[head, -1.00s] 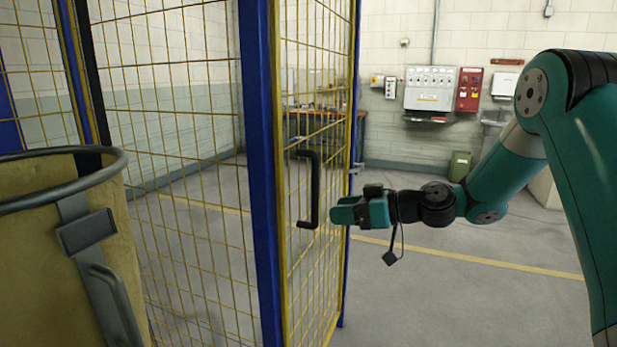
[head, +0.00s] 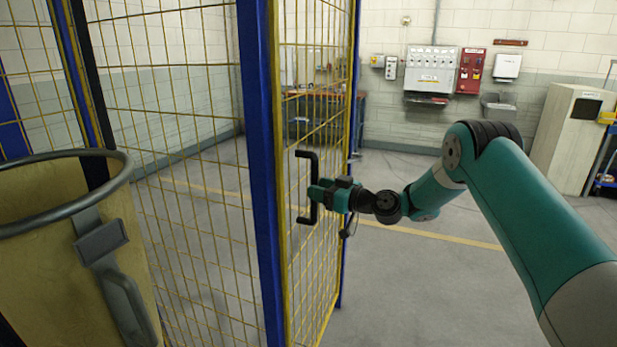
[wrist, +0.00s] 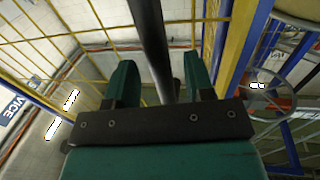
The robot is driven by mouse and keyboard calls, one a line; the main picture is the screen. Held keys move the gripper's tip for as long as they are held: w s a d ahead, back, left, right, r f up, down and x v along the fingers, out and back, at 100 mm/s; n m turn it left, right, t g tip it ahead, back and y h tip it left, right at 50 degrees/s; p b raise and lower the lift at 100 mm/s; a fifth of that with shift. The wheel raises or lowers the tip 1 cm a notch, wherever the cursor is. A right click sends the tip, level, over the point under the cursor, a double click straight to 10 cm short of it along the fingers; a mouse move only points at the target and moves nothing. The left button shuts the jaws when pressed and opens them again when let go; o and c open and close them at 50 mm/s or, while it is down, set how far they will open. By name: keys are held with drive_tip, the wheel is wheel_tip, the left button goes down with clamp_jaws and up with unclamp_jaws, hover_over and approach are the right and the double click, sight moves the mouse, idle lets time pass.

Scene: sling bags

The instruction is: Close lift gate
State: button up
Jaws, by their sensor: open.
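The lift gate (head: 327,90) is a yellow wire-mesh panel hinged by a blue post, standing swung open toward the right of the head view. Its black handle (head: 302,155) is an upright bar on the gate's near face. My gripper (head: 316,192) is at the handle's middle. In the wrist view my gripper (wrist: 155,82) is open, with one green finger on each side of the dark handle bar (wrist: 150,40). The bar passes between the fingers, nearer the right one. I cannot tell whether either finger touches it.
A beige sling bag with a grey hoop rim (head: 120,175) stands at the near left. A blue post (head: 262,170) and mesh fence (head: 180,120) stand between it and the gate. Wall boxes (head: 430,70) and a white cabinet (head: 570,135) are at the back. The floor right of the gate is clear.

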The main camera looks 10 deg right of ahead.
drive_tip(key=shift+p+x, duration=0.5)
drive_tip(key=shift+x, duration=1.5)
clamp_jaws()
